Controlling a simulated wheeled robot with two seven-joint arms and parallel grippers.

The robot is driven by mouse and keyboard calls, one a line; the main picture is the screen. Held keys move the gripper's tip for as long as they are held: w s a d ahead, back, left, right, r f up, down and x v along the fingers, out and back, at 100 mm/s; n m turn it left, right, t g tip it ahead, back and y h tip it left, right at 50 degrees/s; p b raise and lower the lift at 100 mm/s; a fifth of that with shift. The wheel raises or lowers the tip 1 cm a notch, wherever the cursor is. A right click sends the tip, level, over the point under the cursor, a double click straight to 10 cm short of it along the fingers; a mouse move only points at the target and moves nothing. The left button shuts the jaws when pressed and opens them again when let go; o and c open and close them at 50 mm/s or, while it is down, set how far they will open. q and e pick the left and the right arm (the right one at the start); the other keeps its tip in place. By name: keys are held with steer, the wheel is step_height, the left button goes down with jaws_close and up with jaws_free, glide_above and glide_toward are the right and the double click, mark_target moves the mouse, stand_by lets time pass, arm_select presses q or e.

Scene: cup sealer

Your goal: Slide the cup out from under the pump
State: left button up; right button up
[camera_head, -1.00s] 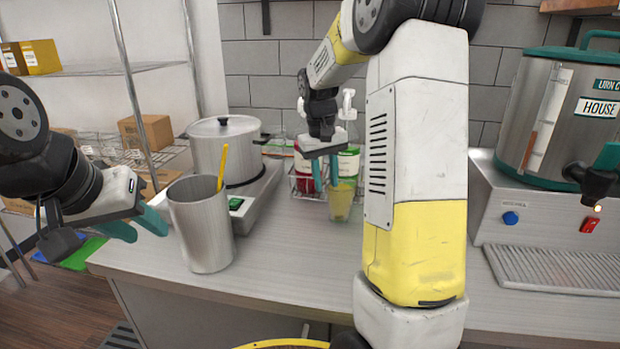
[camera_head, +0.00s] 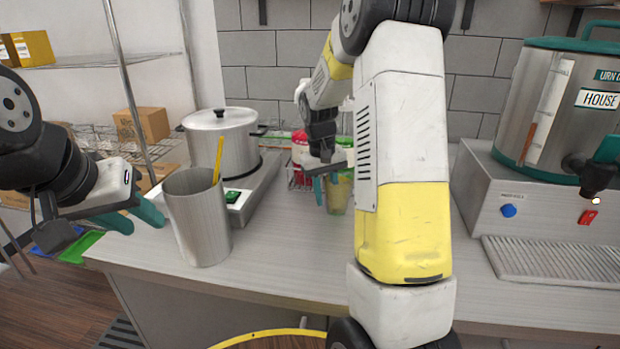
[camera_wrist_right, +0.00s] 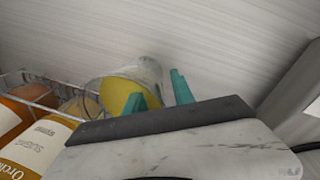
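The clear cup with yellow contents (camera_head: 338,196) stands on the counter in front of the bottle rack; it also shows in the right wrist view (camera_wrist_right: 112,92). My right gripper (camera_head: 328,190) is low beside the cup. In the right wrist view its teal fingers (camera_wrist_right: 161,95) are apart, one overlapping the cup and one to the cup's right. I cannot tell whether they touch it. My left gripper (camera_head: 138,220) is open and empty, left of the metal pitcher.
A steel pitcher (camera_head: 197,225) with a yellow stick stands at the counter's front left. A lidded pot (camera_head: 221,150) sits on a scale-like base behind it. An urn (camera_head: 560,110) stands at right. The middle front counter is clear.

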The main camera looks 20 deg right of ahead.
steer(key=shift+d+f, duration=0.1)
steer(key=shift+f, duration=0.7)
steer(key=shift+c, duration=0.4)
jaws_close()
stand_by(0.6)
